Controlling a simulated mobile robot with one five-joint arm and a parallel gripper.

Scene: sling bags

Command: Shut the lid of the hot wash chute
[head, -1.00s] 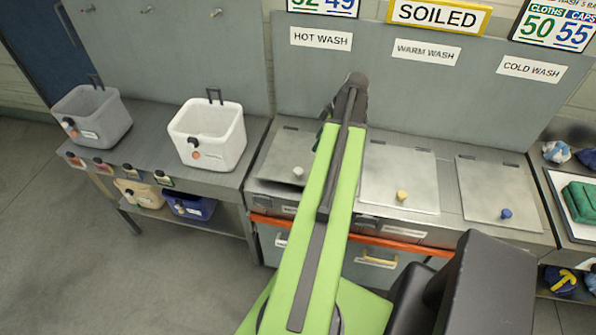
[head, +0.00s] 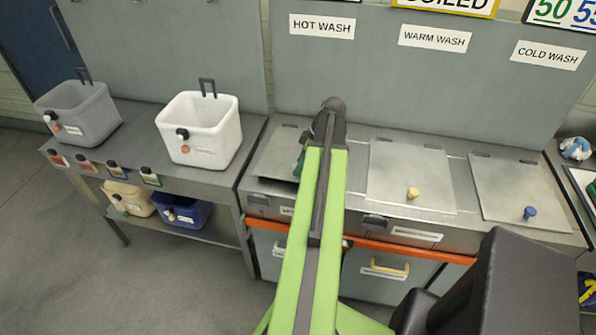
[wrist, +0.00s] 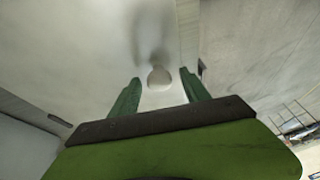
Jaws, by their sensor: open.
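The hot wash chute's grey metal lid (head: 272,155) is at the left of the row, under the HOT WASH sign (head: 322,26). A dark gap shows under its front edge, so it looks slightly raised. My arm hides its right part and its knob in the head view. In the wrist view, the pale round knob (wrist: 159,78) stands out from the lid's grey face (wrist: 85,50). My gripper (wrist: 156,82) is open, its two green fingers on either side of the knob. I cannot tell whether they touch it. The gripper is mostly hidden behind my arm in the head view.
The warm wash lid (head: 410,175) with a yellow knob and the cold wash lid (head: 520,188) with a blue knob lie flat to the right. A white bin (head: 200,132) and a grey bin (head: 78,112) stand on the left bench. The floor at left is clear.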

